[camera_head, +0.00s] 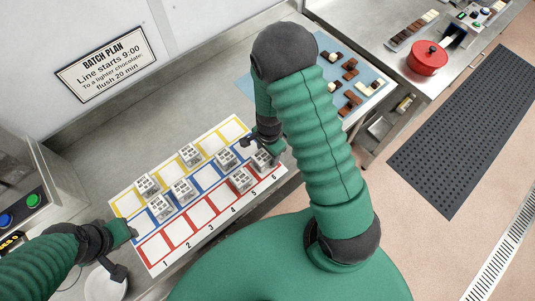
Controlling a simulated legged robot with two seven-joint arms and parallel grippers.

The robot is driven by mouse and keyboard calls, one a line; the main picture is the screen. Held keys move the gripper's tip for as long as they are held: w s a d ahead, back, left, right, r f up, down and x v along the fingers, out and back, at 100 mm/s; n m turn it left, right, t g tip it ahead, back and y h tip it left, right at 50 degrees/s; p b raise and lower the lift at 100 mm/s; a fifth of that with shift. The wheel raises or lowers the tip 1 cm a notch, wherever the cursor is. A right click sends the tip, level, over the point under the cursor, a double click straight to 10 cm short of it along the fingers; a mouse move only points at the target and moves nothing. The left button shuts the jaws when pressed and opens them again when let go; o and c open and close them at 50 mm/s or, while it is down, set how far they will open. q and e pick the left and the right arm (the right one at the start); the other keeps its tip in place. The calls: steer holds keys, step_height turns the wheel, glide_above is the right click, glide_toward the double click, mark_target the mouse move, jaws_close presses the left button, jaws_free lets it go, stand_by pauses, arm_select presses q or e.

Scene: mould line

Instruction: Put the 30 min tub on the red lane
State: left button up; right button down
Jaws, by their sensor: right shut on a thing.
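A board (132,230) on the bench has yellow, blue and red lanes, with columns numbered 1 to 6. My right gripper (263,147) points down at its right end and is shut on a small white labelled tub (263,161). That tub is at the column 6 end of the red lane (182,232); I cannot tell whether it touches the board. Another tub (241,181) stands on the red lane at column 5. Several similar tubs stand on the yellow and blue lanes. The labels are too small to read. My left gripper (122,254) is at the board's left end; its jaw opening is unclear.
A white bowl (103,287) is below my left gripper. A blue mat (375,80) with chocolate pieces lies beyond my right arm. A red pot (427,58) stands on the right counter. Red cells in columns 1 to 4 are bare.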

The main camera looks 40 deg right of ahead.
steer(key=shift+s+d+r, duration=0.1)
steer(key=shift+s+d, duration=0.1)
steer(key=shift+s, duration=0.15)
steer(key=shift+a+f, duration=0.25)
steer(key=shift+a, duration=0.05)
steer(key=shift+f, duration=0.15)
steer(key=shift+d+f+b, duration=0.1)
steer(key=shift+b, duration=0.25)
steer(key=shift+c, duration=2.4)
jaws_free()
steer(key=shift+d, duration=0.1)
